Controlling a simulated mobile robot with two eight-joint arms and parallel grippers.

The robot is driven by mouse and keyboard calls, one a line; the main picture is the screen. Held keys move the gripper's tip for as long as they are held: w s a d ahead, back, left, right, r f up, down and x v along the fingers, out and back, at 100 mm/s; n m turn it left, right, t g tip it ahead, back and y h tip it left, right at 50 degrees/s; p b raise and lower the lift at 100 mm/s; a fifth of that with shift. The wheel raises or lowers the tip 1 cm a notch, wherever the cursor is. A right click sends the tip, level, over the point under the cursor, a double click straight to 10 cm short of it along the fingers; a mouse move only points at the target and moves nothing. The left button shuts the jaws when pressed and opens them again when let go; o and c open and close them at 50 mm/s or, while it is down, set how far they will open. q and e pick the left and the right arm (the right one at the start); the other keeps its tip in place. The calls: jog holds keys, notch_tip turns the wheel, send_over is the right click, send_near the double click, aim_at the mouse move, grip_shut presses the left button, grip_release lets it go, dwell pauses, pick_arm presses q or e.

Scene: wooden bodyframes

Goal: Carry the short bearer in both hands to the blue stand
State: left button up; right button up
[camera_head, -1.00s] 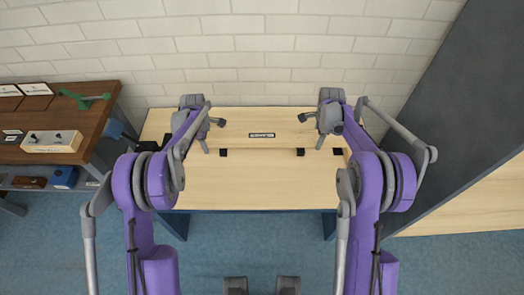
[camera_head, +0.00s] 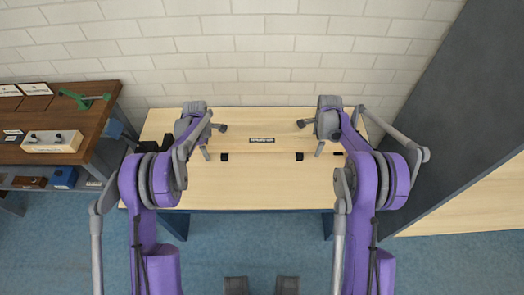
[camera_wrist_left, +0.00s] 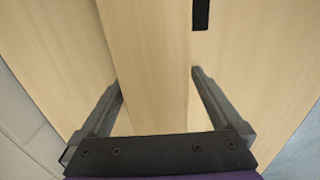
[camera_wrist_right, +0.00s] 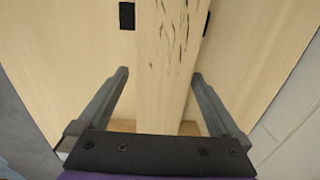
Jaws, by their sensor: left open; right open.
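The short bearer (camera_head: 262,148) is a pale wooden bar lying crosswise over the wooden top of a blue-legged stand (camera_head: 260,190), with a dark label (camera_head: 262,140) on it. My left gripper (camera_head: 214,142) is open at its left end; in the left wrist view the bearer (camera_wrist_left: 150,50) runs between the two fingers. My right gripper (camera_head: 310,139) is open at its right end; in the right wrist view the dark-flecked bearer (camera_wrist_right: 165,80) lies between the fingers. Bar and top are alike in colour, so the bar's edges are faint in the head view.
Small black pads (camera_head: 224,157) and (camera_head: 300,157) show at the bearer's near side. A brown shelf (camera_head: 60,110) with a green tool (camera_head: 85,98) stands left. A dark grey panel (camera_head: 440,120) stands right. A brick wall is behind; the stand's front top is clear.

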pick_arm(q)
jog(key=r, duration=1.1)
jog(key=shift+s, duration=0.35)
jog(key=shift+r, duration=0.45)
pick_arm(e)
jog(key=shift+r, duration=0.2)
notch_tip(320, 180, up, 12)
jog(key=shift+s+f, duration=0.15)
jog(key=shift+s, duration=0.3)
